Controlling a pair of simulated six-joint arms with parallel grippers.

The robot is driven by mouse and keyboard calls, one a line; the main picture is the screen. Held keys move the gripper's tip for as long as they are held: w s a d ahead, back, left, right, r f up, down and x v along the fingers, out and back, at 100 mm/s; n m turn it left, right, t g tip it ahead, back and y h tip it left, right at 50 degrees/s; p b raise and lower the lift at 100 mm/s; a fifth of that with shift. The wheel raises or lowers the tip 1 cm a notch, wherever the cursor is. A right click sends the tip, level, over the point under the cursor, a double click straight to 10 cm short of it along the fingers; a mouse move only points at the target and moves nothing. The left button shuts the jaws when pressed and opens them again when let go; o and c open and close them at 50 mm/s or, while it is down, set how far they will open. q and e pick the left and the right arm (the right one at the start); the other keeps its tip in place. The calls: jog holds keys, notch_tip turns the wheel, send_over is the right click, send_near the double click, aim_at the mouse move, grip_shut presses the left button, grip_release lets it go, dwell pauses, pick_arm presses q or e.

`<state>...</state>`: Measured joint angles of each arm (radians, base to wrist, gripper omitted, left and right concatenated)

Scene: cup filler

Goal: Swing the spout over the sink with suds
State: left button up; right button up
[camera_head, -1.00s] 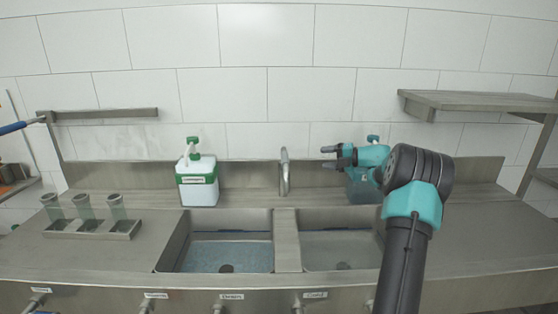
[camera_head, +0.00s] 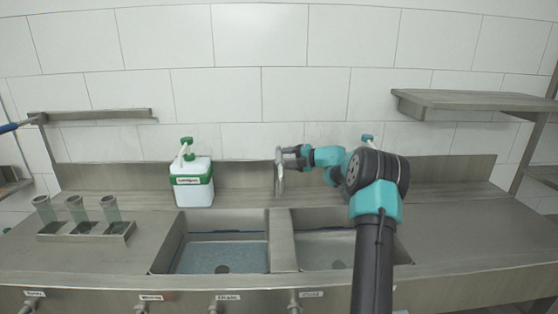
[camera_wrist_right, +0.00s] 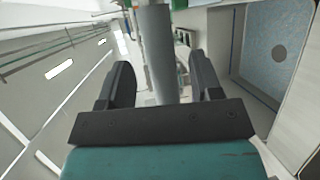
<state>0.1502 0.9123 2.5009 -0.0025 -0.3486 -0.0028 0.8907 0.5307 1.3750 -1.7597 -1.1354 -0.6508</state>
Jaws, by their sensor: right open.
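The metal spout (camera_head: 280,182) stands upright behind the divider between the two sinks. My right gripper (camera_head: 287,151) is at its upper part, open. In the right wrist view the spout (camera_wrist_right: 158,50) passes between my right gripper's two dark fingers (camera_wrist_right: 160,85), with a gap on each side. The left sink (camera_head: 218,257) has a bluish, speckled surface that looks like suds. The right sink (camera_head: 326,256) looks greyer and plainer. The spout's lower end is near the divider; its exact aim is hard to tell. My left gripper is out of view.
A white-and-green soap dispenser (camera_head: 192,183) stands left of the spout. A teal-topped bottle (camera_head: 367,138) is partly hidden behind my right arm. A rack with three cups (camera_head: 88,231) sits at the left. Labelled knobs line the front; a shelf (camera_head: 470,104) hangs upper right.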

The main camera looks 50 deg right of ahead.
aim_at(279, 159)
jog(key=shift+x, duration=2.1)
grip_shut()
